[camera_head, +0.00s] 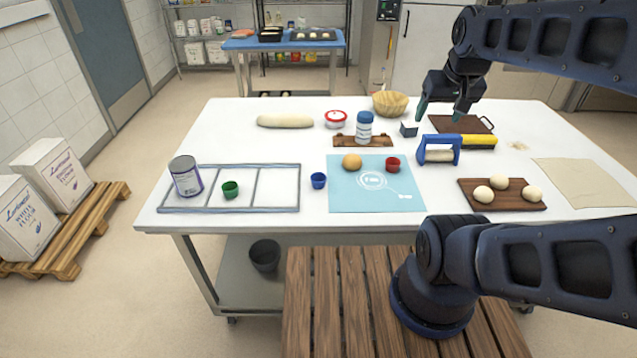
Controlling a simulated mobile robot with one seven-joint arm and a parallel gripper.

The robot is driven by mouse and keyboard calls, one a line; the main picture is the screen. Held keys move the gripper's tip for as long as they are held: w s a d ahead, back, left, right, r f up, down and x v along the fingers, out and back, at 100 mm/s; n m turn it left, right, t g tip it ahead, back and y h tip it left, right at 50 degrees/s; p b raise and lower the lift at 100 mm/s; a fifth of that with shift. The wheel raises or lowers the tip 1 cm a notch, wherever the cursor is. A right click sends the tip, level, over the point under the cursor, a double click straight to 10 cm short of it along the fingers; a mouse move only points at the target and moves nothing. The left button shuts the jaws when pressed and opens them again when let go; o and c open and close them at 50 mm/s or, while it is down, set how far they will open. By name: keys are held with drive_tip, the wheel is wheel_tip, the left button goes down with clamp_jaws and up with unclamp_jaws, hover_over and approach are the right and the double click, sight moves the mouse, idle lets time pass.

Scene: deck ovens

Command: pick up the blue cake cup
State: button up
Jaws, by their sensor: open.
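The blue cake cup (319,181) is small and stands on the white table, just left of the light-blue mat (376,203) and right of the grey divided frame. My gripper (437,115) is open and empty. It hangs above the right half of the table, up and to the right of the blue cup and well apart from it. A red cup (393,165) stands on the mat beside a round tan bun (352,161). A green cup (230,190) stands inside the divided frame (301,190).
A tin (185,177) stands in the frame's left part. Behind the blue cup are a wooden rack (347,140) with a blue-capped jar (365,128), a dough roll (284,121) and a red-lidded tub (335,119). A blue-handled tool (440,149) and dough-ball board (502,206) lie right.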

drive_tip(key=shift+w, duration=0.1)
drive_tip(key=n+g, duration=0.5)
drive_tip(key=n, duration=1.4)
hover_over(318, 177)
drive_tip(key=s, duration=0.2)
wheel_tip(318, 177, down, 21)
drive_tip(key=shift+f, duration=5)
drive_tip(key=c, duration=1)
drive_tip(key=shift+r, duration=0.1)
